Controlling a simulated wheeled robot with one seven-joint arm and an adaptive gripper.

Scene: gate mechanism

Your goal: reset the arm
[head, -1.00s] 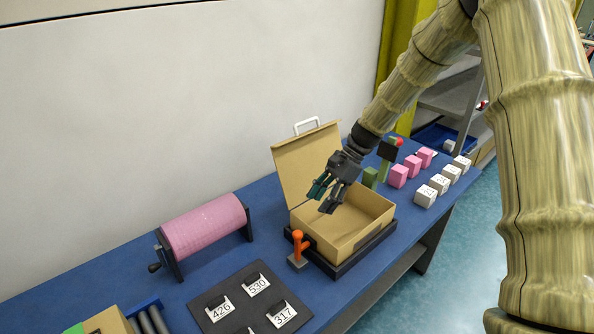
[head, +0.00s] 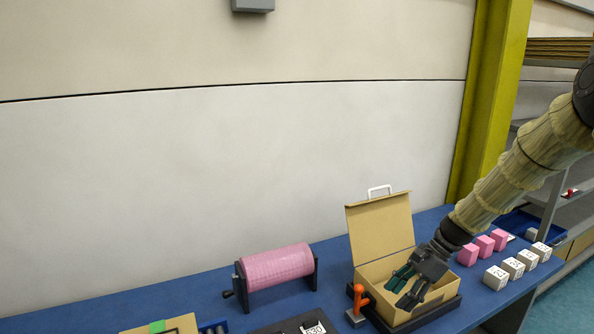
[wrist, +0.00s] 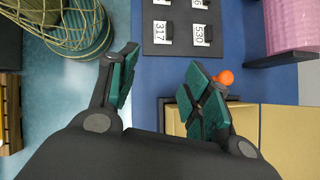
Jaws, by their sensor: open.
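My gripper (head: 408,291) is open and empty, with dark green finger pads. In the head view it hangs over the open tan box (head: 393,318) on the blue table. In the wrist view its fingers (wrist: 163,90) are spread wide, with the table's front edge and floor between and below them. The box also shows in the wrist view (wrist: 176,120), partly hidden behind the right finger. The box's lid (head: 382,228) stands up with a white handle. An orange lever (head: 358,297) stands at the box's left front corner.
A pink roller (head: 278,266) with a crank stands left of the box. A dark number board (wrist: 182,22) lies on the table. Pink cubes (head: 467,255) and white marked cubes (head: 496,278) stand right of the box. A yellow-green pillar (head: 490,100) rises behind.

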